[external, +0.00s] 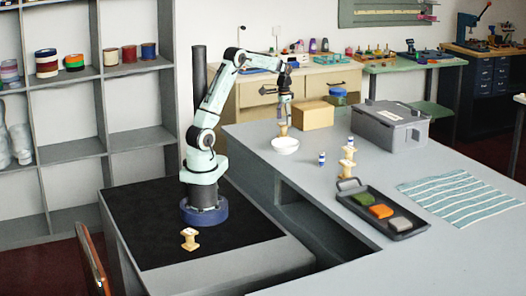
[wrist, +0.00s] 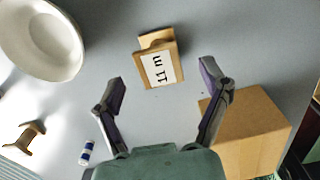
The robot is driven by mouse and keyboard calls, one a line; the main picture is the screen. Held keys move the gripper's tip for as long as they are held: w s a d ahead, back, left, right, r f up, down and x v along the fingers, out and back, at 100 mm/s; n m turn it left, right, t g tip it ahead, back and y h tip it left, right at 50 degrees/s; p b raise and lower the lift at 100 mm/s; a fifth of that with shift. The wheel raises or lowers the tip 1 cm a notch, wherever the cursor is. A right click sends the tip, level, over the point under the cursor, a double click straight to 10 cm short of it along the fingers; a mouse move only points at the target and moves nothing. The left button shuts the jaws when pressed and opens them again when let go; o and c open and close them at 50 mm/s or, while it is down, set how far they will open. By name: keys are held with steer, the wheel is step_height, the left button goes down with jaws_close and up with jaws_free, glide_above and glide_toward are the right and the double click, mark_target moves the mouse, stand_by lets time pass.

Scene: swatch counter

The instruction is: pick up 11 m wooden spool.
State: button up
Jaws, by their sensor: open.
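The wooden spool labelled "11 m" (wrist: 160,70) lies ahead of my open fingers in the wrist view, its white label facing the camera. In the external view the spool (external: 283,130) is on the grey counter, just below my gripper (external: 285,108) and behind the white bowl. My gripper also shows in the wrist view (wrist: 164,80), with its fingers spread to either side of the spool's line and nothing held. The spool appears apart from the fingers.
The white bowl (external: 285,145) is close to the labelled spool. A cardboard box (external: 312,115) stands on its other side, also in the wrist view (wrist: 250,130). A blue-and-white cylinder (external: 322,158), a tray (external: 408,231) and a grey case (external: 385,122) are further right.

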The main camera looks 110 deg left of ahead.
mark_target(284, 131)
steer(key=shift+f, duration=1.45)
steer(key=shift+c, duration=0.3)
steer(key=c, duration=1.2)
steer(key=shift+r, duration=0.1)
